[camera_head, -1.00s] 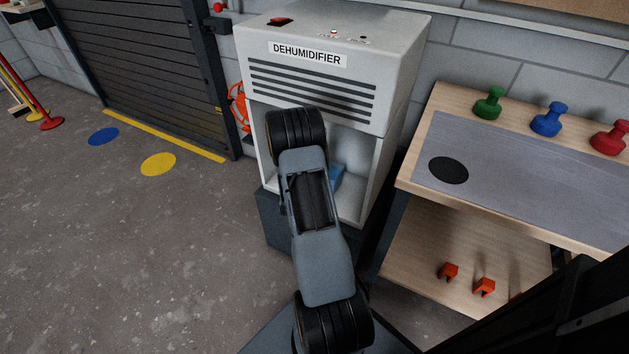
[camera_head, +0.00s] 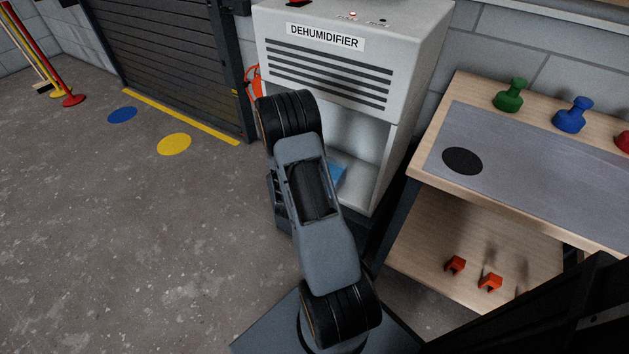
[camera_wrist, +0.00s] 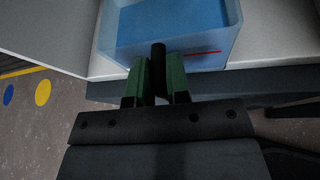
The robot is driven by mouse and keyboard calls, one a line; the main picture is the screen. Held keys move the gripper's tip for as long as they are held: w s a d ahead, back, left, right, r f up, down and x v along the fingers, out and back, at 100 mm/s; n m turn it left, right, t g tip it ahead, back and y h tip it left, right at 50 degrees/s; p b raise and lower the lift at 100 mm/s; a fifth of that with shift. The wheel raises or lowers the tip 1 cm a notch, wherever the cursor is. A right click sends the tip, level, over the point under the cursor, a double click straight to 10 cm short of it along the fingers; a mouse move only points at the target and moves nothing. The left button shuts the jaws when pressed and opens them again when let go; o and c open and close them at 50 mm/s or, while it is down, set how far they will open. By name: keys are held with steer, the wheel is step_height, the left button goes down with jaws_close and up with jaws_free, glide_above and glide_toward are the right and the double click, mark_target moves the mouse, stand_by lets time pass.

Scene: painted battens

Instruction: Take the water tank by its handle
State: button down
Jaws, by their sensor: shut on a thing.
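The water tank is a clear box with blue water in it. In the wrist view the tank (camera_wrist: 228,35) is at the top, with a short red line on its front wall. Its dark handle (camera_wrist: 158,56) sticks out toward me. My gripper (camera_wrist: 158,80) has green fingers, one on each side of the handle, and is shut on it. In the head view a blue bit of the tank (camera_head: 337,172) shows in the open bay of the white dehumidifier (camera_head: 370,140); my arm hides the rest and the gripper.
A wooden bench (camera_head: 425,172) with a grey mat stands close on the right. It bears a green knob-shaped piece (camera_head: 510,97) and a blue one (camera_head: 571,116), with orange pieces (camera_head: 489,282) on the shelf below.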

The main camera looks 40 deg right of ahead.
steer(key=shift+f, duration=0.1)
steer(key=c, duration=1)
jaws_free()
steer(key=shift+p+v, duration=1.85)
steer(key=shift+v, duration=5.05)
